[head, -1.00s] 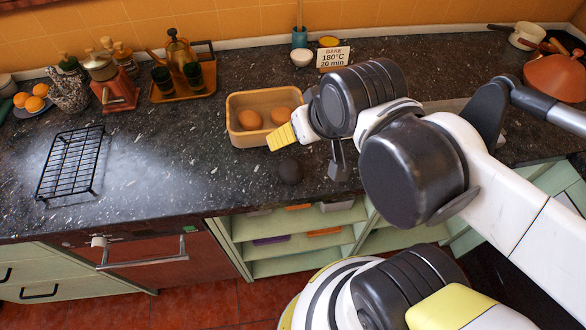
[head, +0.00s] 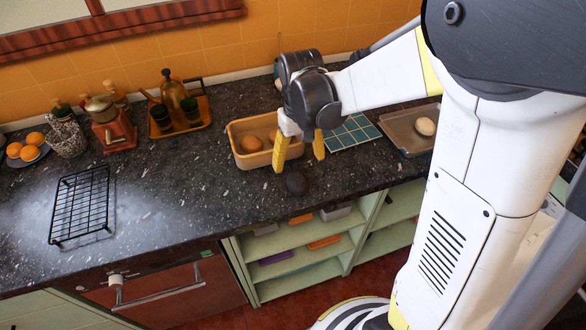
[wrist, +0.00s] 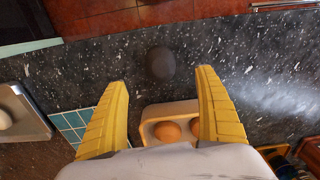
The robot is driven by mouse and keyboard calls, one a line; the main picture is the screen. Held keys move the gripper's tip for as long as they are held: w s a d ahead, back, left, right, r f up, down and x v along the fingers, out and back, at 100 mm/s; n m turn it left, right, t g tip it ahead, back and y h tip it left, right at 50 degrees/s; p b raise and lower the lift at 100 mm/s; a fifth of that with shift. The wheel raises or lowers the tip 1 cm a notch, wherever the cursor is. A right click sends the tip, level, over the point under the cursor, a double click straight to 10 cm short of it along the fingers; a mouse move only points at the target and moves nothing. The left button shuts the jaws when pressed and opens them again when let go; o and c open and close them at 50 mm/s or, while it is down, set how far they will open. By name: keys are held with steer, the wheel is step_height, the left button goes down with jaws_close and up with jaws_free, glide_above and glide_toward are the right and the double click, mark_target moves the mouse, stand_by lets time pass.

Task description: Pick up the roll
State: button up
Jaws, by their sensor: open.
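A dark, nearly black roll (head: 296,184) lies on the speckled counter near its front edge. It also shows in the wrist view (wrist: 160,63), just beyond and between my fingertips. Two brown rolls (head: 251,144) sit in a tan rectangular bin (head: 243,162) behind it; the wrist view shows them (wrist: 167,131) between my fingers. A pale round roll (head: 425,126) lies on a grey tray (head: 398,123) to the right. My gripper (head: 299,164) is open and empty, its yellow fingers pointing down around the bin's right end, above and behind the dark roll.
A blue-green tiled mat (head: 352,132) lies between bin and tray. A black wire rack (head: 80,206) stands at left. A wooden tray with bottle and cups (head: 180,118), a grinder (head: 116,132) and oranges (head: 30,153) stand behind. The counter between rack and bin is clear.

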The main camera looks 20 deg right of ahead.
mark_target(298, 177)
step_height(298, 177, down, 4)
steer(key=shift+w+r+b, duration=0.1)
steer(key=shift+b, duration=0.4)
step_height(298, 177, down, 5)
steer(key=b, duration=0.2)
steer(key=shift+f+b, duration=0.2)
steer(key=shift+b, duration=0.1)
steer(key=shift+r, duration=0.1)
steer(key=c, duration=1.4)
